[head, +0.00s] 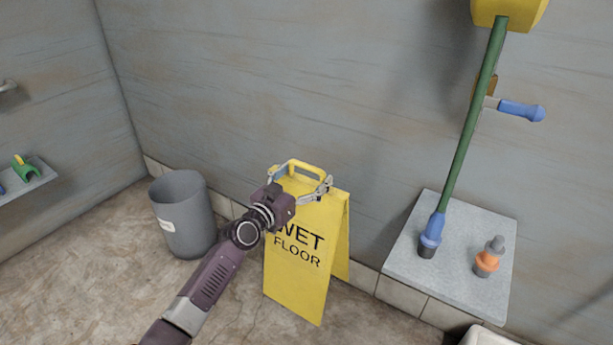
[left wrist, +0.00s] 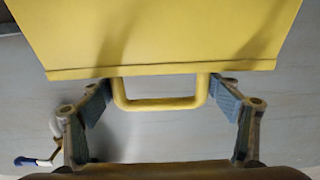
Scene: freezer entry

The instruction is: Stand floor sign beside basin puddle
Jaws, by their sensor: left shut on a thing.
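The yellow floor sign (head: 300,250), marked "WET FLOOR", stands upright with its two panels spread, near the wall. Its top handle also shows in the left wrist view (left wrist: 160,104). My left gripper (head: 302,180) is at the top of the sign, shut on the handle, with one finger at each side of it. In the left wrist view the two fingers (left wrist: 161,98) flank the handle below the sign's yellow panel. My right gripper is not in view. No puddle can be made out. A white rim (head: 490,337), possibly the basin, is cut off at the lower right.
A grey bin (head: 184,215) stands left of the sign. A grey slab (head: 450,262) to the right bears a green pole (head: 468,125) with a blue foot and an orange-and-grey bottle (head: 487,260). A small shelf (head: 30,178) is at far left. The left floor is clear.

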